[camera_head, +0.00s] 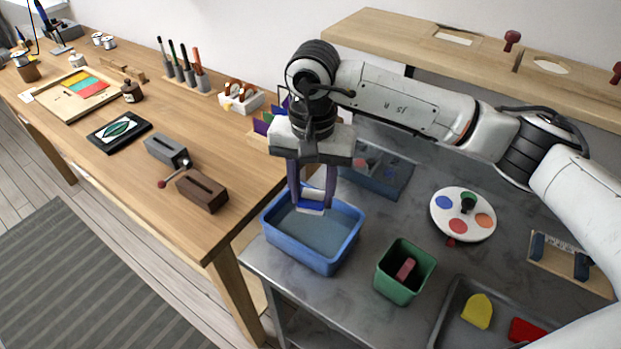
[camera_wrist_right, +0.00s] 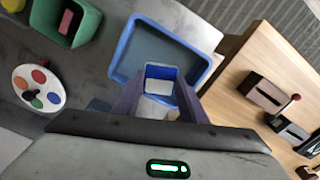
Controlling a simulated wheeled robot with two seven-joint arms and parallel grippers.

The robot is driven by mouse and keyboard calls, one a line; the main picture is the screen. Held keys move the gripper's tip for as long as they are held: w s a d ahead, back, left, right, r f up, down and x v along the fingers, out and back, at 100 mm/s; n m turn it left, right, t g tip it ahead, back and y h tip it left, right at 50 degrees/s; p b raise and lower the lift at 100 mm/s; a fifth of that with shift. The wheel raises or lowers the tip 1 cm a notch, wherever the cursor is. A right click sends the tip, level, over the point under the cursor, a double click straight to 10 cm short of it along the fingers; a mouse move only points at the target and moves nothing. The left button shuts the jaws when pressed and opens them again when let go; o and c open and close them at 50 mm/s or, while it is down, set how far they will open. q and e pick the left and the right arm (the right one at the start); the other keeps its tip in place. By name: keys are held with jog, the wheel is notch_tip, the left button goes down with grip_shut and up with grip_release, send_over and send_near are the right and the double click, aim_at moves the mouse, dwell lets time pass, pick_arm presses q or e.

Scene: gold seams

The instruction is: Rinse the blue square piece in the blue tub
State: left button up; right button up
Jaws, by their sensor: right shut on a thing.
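The blue square piece (camera_head: 311,208) is between the fingertips of my right gripper (camera_head: 312,198). It shows a blue edge and a pale face. My right gripper points down, shut on the piece, over the blue tub (camera_head: 336,263). The tub is open and holds greyish-blue water. I cannot tell whether the piece touches the water. In the right wrist view the blue piece (camera_wrist_right: 161,72) sits between the fingers of the right gripper (camera_wrist_right: 160,90), with the tub (camera_wrist_right: 119,52) around and beneath it. My left gripper is not in view.
A green bin (camera_head: 389,286) with a reddish block stands right of the tub. A round palette (camera_head: 463,231) and a grey tray (camera_head: 447,311) with coloured pieces lie further right. The wooden bench (camera_head: 205,234) is close on the left, with a brown slotted block (camera_head: 202,191).

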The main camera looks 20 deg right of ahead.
aim_at(313, 199)
jog(key=shift+s+f, duration=0.15)
jog(key=shift+f, duration=0.35)
notch_tip(313, 199, down, 2)
notch_tip(313, 199, down, 3)
jog(key=shift+f+b, duration=0.15)
jog(key=shift+b, duration=0.8)
jog(key=shift+f+b, duration=0.75)
jog(key=shift+f, duration=0.8)
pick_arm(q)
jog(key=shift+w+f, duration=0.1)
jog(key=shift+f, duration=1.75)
pick_arm(e)
jog(key=shift+f, duration=0.6)
pick_arm(q)
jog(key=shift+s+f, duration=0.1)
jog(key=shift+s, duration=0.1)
jog(key=shift+b, duration=0.3)
pick_arm(e)
jog(key=shift+s+d, duration=0.15)
jog(key=shift+d, duration=0.05)
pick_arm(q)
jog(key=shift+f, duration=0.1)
pick_arm(e)
jog(key=shift+s+d, duration=0.2)
jog(key=shift+s, duration=0.05)
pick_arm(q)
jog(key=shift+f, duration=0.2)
pick_arm(e)
jog(key=shift+w+a, duration=0.1)
jog(key=shift+w, duration=0.05)
